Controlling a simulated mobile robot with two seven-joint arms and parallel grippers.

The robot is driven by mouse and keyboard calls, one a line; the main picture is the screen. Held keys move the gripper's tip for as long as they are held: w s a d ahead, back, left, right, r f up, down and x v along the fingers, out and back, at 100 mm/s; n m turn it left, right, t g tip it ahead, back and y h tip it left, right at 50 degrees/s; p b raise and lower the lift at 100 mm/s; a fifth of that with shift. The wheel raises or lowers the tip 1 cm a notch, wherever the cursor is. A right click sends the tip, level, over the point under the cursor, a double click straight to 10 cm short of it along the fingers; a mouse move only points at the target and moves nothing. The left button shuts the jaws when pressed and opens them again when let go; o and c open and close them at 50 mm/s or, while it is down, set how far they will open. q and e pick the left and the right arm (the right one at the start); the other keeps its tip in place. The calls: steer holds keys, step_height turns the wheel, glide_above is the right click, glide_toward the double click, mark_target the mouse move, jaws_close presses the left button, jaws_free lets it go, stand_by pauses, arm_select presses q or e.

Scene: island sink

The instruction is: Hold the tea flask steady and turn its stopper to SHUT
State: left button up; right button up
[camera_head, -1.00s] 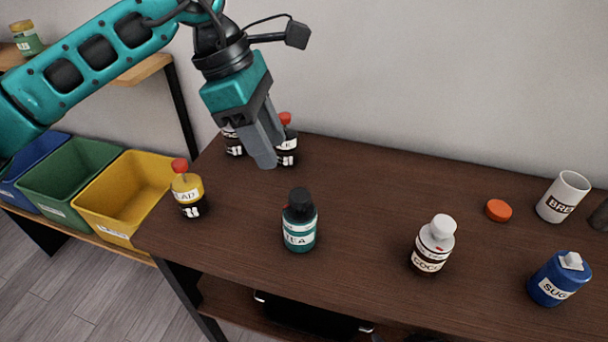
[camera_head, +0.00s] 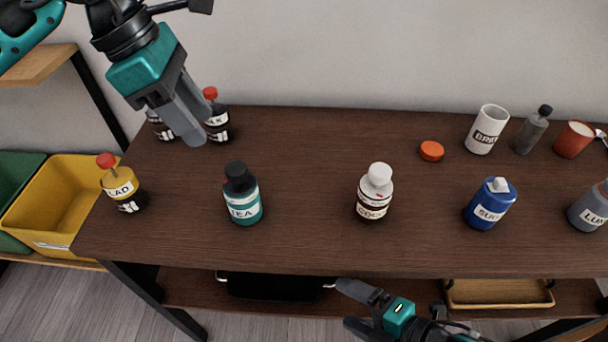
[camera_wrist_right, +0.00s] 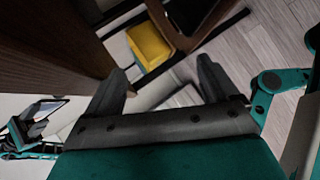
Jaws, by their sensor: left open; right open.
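The tea flask (camera_head: 243,204) stands upright on the dark wooden table, left of the middle. It is teal with a white TEA label and a black stopper (camera_head: 239,177). A small red mark shows at the left of its neck; the stopper's setting is too small to read. My left gripper (camera_head: 196,128) is open and empty, above the table's back left, up and left of the flask and apart from it. My right gripper (camera_head: 345,305) is open and empty, low in front of the table edge. Its two fingers also show spread apart in the right wrist view (camera_wrist_right: 165,80).
A yellow-and-black bottle (camera_head: 122,188) stands left of the flask. A red-capped bottle (camera_head: 216,120) is behind it, near my left gripper. Table room around the flask is clear.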

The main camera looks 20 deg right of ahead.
step_height(320, 180, up, 4)
steer(key=a+n+y, duration=0.2)
steer(key=a, duration=0.1)
step_height(320, 180, up, 16)
steer(key=n+t+y, duration=0.3)
steer(key=n, duration=1.7)
glide_above(256, 206)
steer(key=v, duration=0.3)
steer(key=shift+w, duration=0.15)
steer(key=shift+a+f, duration=0.1)
steer(key=shift+f, duration=3.8)
steer(key=x, duration=0.7)
steer(key=shift+w+a+r, duration=0.1)
steer(key=shift+w+a, duration=0.05)
